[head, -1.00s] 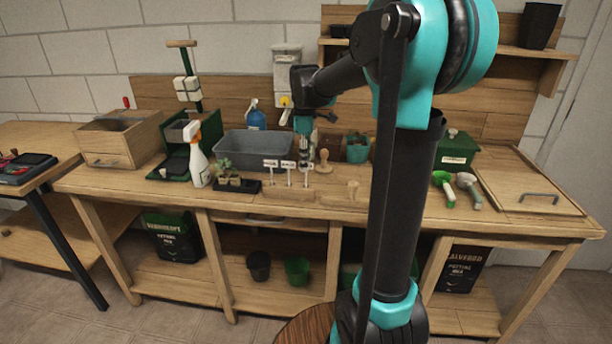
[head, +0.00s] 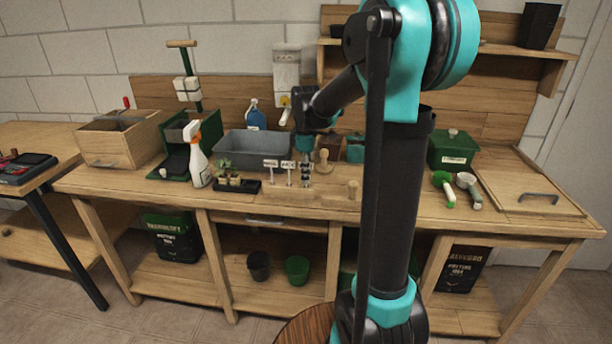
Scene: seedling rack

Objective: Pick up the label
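Small white plant labels on thin stakes stand upright in a wooden block (head: 262,192) on the bench. The left label (head: 270,163) and the middle label (head: 288,164) show clearly. My gripper (head: 306,180) points down at the right end of this row, where the third label stood. It covers that spot, so I cannot see whether its fingers are around the third label or touch it. The fingers are too small and dark to tell whether they are open or shut.
A seedling tray (head: 238,185) and a spray bottle (head: 197,160) stand left of the block. A grey tub (head: 240,148) is behind it. A wooden dibber (head: 324,162) and a wooden peg (head: 352,189) are close on the right.

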